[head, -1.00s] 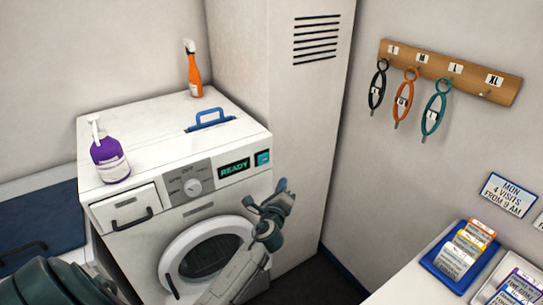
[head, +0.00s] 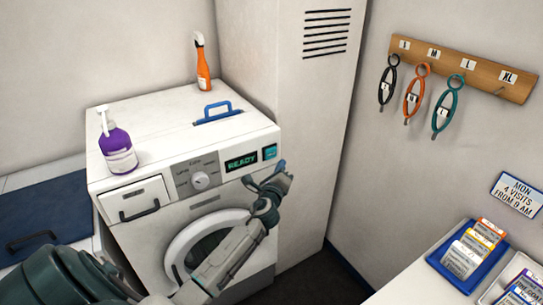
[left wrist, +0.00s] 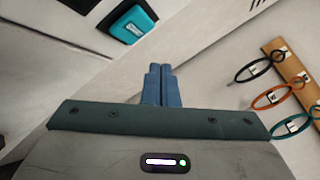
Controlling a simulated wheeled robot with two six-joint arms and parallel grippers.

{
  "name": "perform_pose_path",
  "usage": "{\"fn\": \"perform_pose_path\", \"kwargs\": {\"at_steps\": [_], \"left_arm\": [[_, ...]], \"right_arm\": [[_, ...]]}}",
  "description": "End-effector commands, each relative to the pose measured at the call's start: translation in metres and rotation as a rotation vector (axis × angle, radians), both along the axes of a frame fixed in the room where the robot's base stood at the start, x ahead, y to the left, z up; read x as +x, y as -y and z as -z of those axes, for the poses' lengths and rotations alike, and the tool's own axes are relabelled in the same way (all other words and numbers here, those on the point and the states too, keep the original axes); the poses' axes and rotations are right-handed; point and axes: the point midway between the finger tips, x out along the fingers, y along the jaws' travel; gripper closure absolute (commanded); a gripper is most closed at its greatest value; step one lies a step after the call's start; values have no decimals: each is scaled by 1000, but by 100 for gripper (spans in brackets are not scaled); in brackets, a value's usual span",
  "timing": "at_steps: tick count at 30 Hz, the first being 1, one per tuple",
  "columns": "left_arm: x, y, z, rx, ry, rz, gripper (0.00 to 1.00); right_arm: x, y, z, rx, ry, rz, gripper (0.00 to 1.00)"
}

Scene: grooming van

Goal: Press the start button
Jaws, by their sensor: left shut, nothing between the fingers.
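The start button is a teal square (head: 269,152) at the right end of the washing machine's front panel, right of the display (head: 241,161) that reads READY. In the left wrist view the teal button (left wrist: 134,21) shows at the upper left, ahead of the fingers and to their left. My left gripper (head: 280,166) is shut and empty, just below and right of the button in the head view. Its blue fingertips (left wrist: 161,70) lie together in the left wrist view. They look apart from the button. My right gripper is not in view.
The washing machine (head: 140,142) carries a purple bottle (head: 117,150), an orange spray bottle (head: 202,66) and a blue handle (head: 218,112) on top. A tall vented cabinet (head: 318,120) stands close on the right. A wall rack (head: 455,66) holds loops.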

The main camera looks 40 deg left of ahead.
Motion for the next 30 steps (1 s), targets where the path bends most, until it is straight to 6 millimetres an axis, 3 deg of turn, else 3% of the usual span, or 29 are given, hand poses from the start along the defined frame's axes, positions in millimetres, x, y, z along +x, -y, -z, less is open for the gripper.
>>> {"fn": "perform_pose_path", "kwargs": {"at_steps": [10, 30], "left_arm": [[12, -29, 0, 0, 0, 0, 100], [13, -31, 0, -1, 0, 0, 100]], "right_arm": [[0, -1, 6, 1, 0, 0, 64], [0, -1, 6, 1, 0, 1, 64]]}}
